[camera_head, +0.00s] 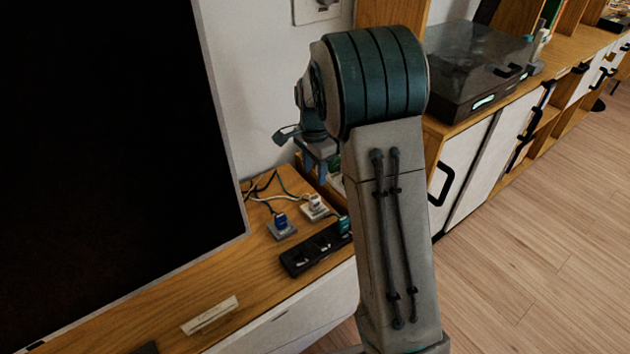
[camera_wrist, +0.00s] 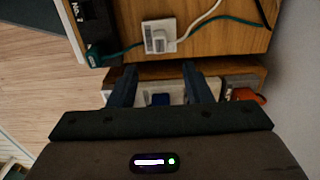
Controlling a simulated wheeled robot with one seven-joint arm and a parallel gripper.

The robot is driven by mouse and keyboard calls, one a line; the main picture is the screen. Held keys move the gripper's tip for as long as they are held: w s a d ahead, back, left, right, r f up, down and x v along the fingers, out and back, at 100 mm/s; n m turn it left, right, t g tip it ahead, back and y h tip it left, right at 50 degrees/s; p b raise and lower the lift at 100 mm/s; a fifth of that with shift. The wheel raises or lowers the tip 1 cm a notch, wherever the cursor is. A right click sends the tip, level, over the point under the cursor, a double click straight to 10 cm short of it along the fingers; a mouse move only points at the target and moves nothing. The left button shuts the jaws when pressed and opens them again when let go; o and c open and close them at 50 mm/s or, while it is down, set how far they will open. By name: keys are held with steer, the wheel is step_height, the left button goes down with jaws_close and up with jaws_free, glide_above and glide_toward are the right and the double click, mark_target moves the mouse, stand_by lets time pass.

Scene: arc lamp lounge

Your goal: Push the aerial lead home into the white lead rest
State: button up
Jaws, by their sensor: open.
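A white plug on a pale lead sits at a small white rest (camera_head: 318,214) on the wooden cabinet top, and I take this plug for the aerial lead (camera_head: 314,201). In the wrist view the white rest (camera_wrist: 150,28) and the plug (camera_wrist: 158,41) show beyond my fingertips, near the cabinet edge. I cannot tell how deep the plug sits. My gripper (camera_wrist: 160,68) is open, with no plug between its fingers, and apart from the white plug. In the head view my gripper (camera_head: 318,166) is partly hidden behind my arm.
A blue plug (camera_head: 281,220) stands in a grey base left of the white rest. A teal plug (camera_head: 344,225) is in a black strip (camera_head: 300,261) in front. A large dark screen (camera_head: 100,150) is at left. A turntable (camera_head: 470,65) stands on the right cabinet.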

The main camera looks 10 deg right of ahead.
steer(key=shift+r, duration=1.25)
steer(key=s+r+n+t+p, duration=0.2)
steer(key=s+r+n+p, duration=1.1)
steer(key=s+r, duration=1.2)
steer(key=s+p, duration=0.1)
steer(key=p, duration=0.3)
steer(key=shift+s+r+t+p, duration=0.15)
steer(key=shift+s+t+p, duration=0.1)
steer(key=shift+t+p, duration=0.15)
